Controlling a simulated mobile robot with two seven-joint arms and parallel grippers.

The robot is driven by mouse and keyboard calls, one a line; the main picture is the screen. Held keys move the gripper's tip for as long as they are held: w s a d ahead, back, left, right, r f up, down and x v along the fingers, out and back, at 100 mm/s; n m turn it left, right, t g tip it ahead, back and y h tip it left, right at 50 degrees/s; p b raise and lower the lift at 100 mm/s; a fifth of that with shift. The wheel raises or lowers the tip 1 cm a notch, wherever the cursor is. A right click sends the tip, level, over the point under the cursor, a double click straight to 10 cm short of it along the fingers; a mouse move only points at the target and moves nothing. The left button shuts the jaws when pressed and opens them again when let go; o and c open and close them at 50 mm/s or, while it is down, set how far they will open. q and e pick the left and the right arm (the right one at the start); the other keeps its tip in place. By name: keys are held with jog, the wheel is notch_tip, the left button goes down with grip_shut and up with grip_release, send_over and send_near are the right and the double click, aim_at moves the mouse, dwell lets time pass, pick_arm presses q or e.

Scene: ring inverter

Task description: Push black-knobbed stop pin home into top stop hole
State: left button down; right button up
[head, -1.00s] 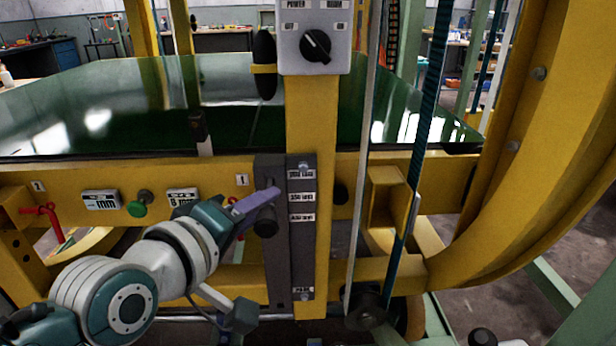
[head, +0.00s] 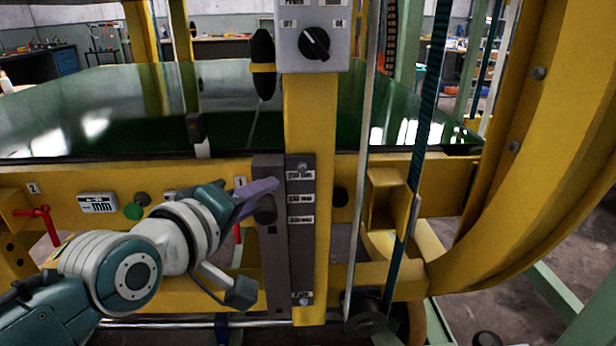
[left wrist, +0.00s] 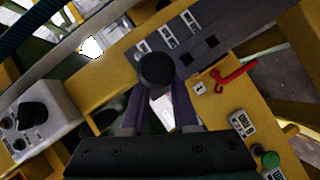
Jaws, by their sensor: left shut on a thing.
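The black-knobbed stop pin (head: 265,211) is at the upper part of a dark grey upright bar (head: 276,270). Its round black knob (left wrist: 157,70) shows end-on in the left wrist view. My left gripper (head: 257,198) reaches in from the left with purple fingers. In the left wrist view the fingers (left wrist: 160,100) stand on both sides of the knob, shut on it. The pin's shank is hidden behind the knob and fingers, so I cannot tell how deep it sits. The hole at the pin is hidden too. My right gripper is not in view.
A labelled grey strip (head: 302,245) runs beside the bar on the yellow post. A switch box (head: 313,45) is above. A red handle (head: 40,213) and green knob (head: 133,211) are on the yellow beam at left. A dark blue belt (head: 425,130) hangs at right.

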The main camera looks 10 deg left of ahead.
pick_arm(q)
jog(key=shift+w+a+b, duration=0.15)
jog(key=shift+w+b, duration=0.2)
jog(key=shift+w, duration=0.2)
jog(key=c, duration=0.6)
grip_release()
jog(key=p+v, duration=0.2)
jog(key=v, duration=0.8)
jog(key=shift+p, duration=0.4)
